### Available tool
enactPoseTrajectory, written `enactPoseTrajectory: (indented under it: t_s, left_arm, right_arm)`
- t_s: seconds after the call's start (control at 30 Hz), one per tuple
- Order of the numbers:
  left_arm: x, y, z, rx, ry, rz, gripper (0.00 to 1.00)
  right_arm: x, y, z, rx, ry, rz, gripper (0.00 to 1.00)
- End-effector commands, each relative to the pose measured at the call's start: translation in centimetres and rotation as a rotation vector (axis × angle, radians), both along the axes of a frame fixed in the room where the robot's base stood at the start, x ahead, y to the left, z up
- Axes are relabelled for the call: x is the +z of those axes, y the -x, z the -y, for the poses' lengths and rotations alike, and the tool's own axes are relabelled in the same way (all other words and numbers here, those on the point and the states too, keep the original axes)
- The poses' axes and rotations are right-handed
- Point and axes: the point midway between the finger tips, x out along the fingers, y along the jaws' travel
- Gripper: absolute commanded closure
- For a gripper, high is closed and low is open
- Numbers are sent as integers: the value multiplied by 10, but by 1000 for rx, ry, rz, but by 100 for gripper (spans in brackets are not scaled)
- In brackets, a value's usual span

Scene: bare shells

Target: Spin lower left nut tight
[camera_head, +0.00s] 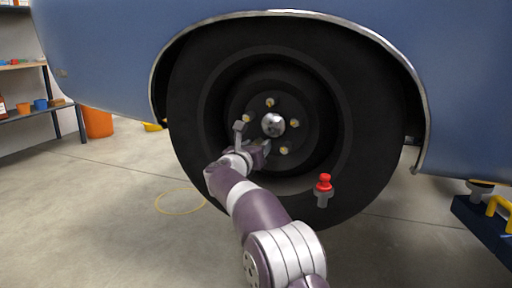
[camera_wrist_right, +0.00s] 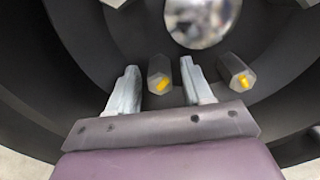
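The wheel (camera_head: 190,120) stands under the blue car, with a shiny hub cap (camera_head: 273,124) and brass-tipped nuts around it. My right gripper (camera_head: 264,148) reaches the lower left of the hub and hides the lower left nut in the head view. In the right wrist view, that dark hexagonal nut (camera_wrist_right: 158,74) with a yellow tip shows between the two fingers of the gripper (camera_wrist_right: 160,64). The fingers are apart, with a narrow gap on each side of the nut. How deep the nut sits between them I cannot tell. The lower right nut (camera_wrist_right: 237,73) is outside the right finger. My left gripper is not in view.
A red-topped grey object (camera_head: 324,190) shows in front of the tyre's lower right. The car's fender (camera_head: 110,60) arches over the wheel. A shelf (camera_head: 35,112) and an orange bin (camera_head: 97,122) stand at the left. A dark blue stand (camera_head: 480,225) is at right.

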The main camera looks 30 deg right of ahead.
Motion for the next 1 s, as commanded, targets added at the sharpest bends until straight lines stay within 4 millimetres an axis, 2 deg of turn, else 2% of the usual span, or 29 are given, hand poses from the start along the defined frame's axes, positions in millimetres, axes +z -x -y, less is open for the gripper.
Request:
enactPoseTrajectory:
  t_s: [0.37,0.47,0.8,1.0]
  left_arm:
    - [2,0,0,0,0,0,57]
    - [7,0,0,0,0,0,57]
    - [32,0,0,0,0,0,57]
    - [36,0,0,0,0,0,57]
  right_arm:
    - [3,4,-5,1,2,2,46]
    - [5,15,-19,3,3,1,46]
    - [5,70,-83,3,2,-1,46]
    - [2,82,-96,0,2,1,46]
